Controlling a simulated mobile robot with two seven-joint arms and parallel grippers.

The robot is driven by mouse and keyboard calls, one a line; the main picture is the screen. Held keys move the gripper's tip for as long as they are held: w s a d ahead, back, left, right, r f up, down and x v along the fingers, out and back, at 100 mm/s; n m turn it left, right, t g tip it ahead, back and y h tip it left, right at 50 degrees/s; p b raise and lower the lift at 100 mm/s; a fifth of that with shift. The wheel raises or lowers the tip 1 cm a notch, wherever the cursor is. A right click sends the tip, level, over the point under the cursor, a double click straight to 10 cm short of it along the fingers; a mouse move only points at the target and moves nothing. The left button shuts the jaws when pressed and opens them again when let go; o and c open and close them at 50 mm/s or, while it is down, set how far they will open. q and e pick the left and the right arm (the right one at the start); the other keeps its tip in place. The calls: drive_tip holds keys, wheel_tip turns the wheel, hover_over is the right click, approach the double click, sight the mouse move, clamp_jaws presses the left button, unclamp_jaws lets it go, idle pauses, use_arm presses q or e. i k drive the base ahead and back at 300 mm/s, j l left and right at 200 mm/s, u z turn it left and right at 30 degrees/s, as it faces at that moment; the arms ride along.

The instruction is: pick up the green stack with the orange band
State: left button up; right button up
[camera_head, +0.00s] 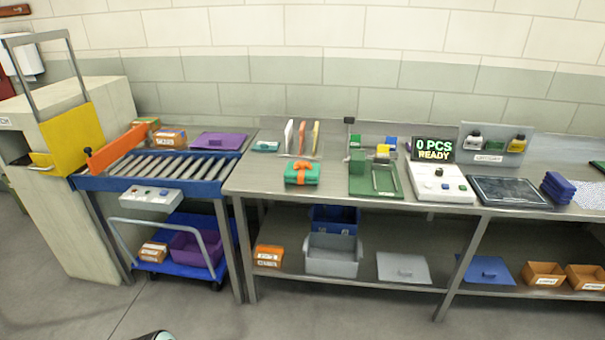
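The green stack (313,173) lies on the steel workbench, left of the bench's middle and near its front edge. An orange band (300,168) wraps around it, with a raised orange loop or knot on top. Nothing touches the stack. Neither of my grippers shows in the head view; only a small rounded dark and pale shape appears at the bottom edge, and I cannot tell what it is.
The steel bench (262,182) holds a green tray (362,185) right of the stack, a white counter device (430,190), a dark flat panel (510,192) and a blue stack (558,187). A roller conveyor (178,166) adjoins at left. Bins stand below. The floor in front is clear.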

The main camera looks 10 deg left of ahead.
sight(300, 173)
drive_tip(key=i+l+u, duration=0.15)
drive_tip(key=u, duration=1.1)
drive_tip(key=i+l+u, duration=0.1)
drive_tip(key=l+u, duration=0.65)
drive_tip(key=l, duration=0.2)
drive_tip(key=l+u, duration=0.25)
drive_tip(key=l, duration=0.8)
